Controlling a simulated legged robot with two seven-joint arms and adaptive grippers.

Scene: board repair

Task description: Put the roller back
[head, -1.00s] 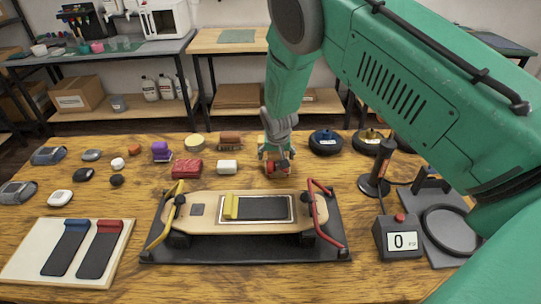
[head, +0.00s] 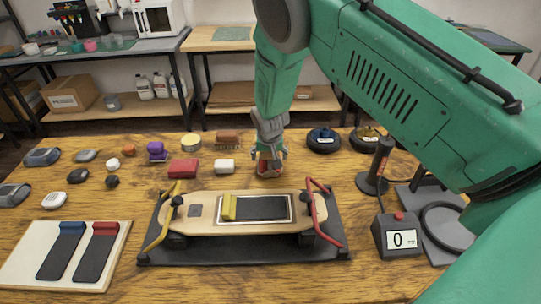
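The roller (head: 268,168) appears as a small red piece between the fingers of my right gripper (head: 268,158). It is at the back middle of the table, behind the skateboard. The fingers reach down on both sides of it and hide part of it. I cannot tell whether they press on it or stand apart from it. The roller looks at or just above the table top. My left gripper is not in view.
A skateboard deck (head: 204,225) with a yellow block (head: 230,207) sits on a black stand with yellow and red clamp arms. A red box (head: 183,169) and white block (head: 224,167) lie left of the gripper.

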